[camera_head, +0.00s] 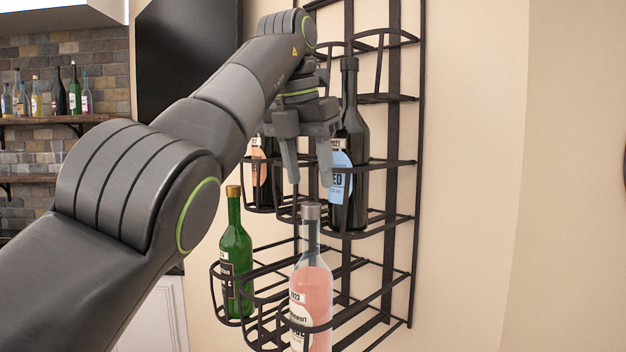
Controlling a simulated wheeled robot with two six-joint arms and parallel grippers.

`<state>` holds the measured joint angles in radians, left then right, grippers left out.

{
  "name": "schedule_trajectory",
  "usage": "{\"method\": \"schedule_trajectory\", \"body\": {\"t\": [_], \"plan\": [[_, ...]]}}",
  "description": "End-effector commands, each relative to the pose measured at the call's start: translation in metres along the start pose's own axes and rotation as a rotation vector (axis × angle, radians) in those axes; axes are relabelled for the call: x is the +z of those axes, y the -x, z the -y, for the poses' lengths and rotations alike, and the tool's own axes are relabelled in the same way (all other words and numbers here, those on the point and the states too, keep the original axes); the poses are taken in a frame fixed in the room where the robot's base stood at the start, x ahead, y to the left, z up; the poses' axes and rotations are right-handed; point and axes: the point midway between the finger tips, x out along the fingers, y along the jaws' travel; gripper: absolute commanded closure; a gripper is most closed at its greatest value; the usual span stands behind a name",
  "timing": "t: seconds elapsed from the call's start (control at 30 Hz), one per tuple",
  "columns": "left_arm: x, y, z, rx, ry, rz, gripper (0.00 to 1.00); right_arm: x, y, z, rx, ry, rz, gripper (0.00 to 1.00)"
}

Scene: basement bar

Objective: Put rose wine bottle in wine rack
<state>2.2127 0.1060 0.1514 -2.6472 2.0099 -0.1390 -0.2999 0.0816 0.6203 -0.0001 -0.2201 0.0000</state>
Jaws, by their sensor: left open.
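The rose wine bottle (311,282), clear glass with pink wine and a grey cap, stands upright in a front basket of the lower tier of the black wine rack (392,215). A rack hoop crosses in front of its label, and its base is cut off by the picture's bottom edge. My left gripper (309,181) is open, fingers pointing down, a little above the bottle's cap. Nothing is between its fingers, and it appears apart from the bottle. My right gripper is not in view.
A green bottle (236,250) stands left in the lower tier. A dark bottle with a blue label (350,140) and another with an orange label (262,175) stand in the tier above, close to my gripper. Wall shelves (60,119) hold several bottles at far left.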

Motion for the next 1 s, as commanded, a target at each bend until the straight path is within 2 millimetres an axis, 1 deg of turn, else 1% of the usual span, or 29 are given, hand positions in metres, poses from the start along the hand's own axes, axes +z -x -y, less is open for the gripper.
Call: {"method": "schedule_trajectory", "body": {"t": [0.03, 0.1, 0.2, 0.33, 0.5, 0.87, 1.0], "plan": [[0.002, 0.017, 0.000, 0.000, 0.001, 0.000, 0.53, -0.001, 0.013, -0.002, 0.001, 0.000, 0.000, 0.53], [0.002, 0.029, 0.000, 0.000, 0.001, 0.000, 0.53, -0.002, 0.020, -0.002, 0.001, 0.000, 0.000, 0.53], [0.001, 0.043, 0.000, 0.000, 0.001, 0.000, 0.53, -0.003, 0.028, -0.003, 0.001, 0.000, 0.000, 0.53], [0.001, 0.056, 0.000, 0.000, 0.000, 0.000, 0.53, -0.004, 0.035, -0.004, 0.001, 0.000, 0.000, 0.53], [0.000, 0.061, 0.000, -0.001, 0.001, -0.001, 0.53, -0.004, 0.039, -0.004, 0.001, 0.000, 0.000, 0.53], [0.000, 0.062, 0.000, 0.000, 0.000, 0.000, 0.53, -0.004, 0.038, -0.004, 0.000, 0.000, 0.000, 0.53], [0.000, 0.062, 0.000, 0.000, 0.000, 0.000, 0.53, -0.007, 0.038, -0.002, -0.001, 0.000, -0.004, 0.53]]}}
